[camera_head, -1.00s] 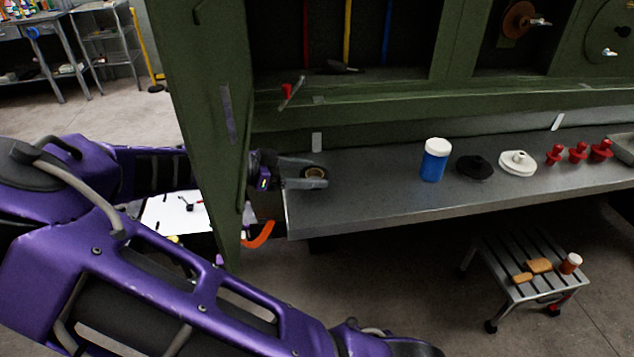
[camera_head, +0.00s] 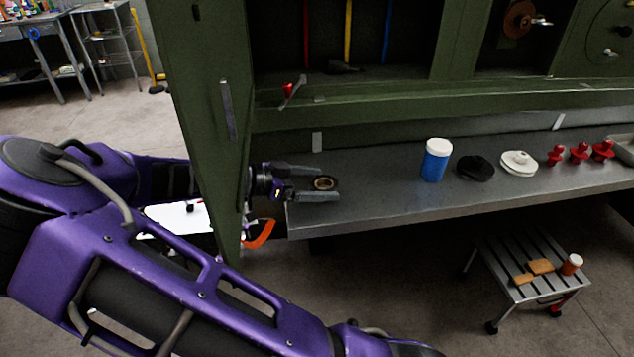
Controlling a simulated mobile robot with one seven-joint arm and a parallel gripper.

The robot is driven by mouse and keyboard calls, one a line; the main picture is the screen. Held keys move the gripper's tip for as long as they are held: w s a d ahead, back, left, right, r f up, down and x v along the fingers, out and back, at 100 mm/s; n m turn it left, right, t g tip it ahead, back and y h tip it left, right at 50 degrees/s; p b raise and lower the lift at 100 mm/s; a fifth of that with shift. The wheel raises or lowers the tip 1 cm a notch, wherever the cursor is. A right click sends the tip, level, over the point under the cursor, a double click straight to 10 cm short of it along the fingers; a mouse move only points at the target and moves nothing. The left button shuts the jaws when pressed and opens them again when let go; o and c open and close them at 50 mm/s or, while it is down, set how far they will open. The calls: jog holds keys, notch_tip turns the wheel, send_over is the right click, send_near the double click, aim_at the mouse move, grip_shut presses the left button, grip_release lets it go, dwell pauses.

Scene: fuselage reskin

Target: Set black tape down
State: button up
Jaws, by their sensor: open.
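My gripper (camera_head: 318,183) comes in from the left, past the green upright panel, low over the bench. I cannot tell whether a finger still touches the roll.
The green upright panel (camera_head: 205,110) stands close beside my arm. To the right on the bench are a blue jar (camera_head: 435,160), a black disc (camera_head: 475,168), a white disc (camera_head: 518,163) and red knobs (camera_head: 579,152). A step stool (camera_head: 520,290) stands below.

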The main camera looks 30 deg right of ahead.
jog(key=v, duration=1.2)
jog(key=shift+p, duration=0.35)
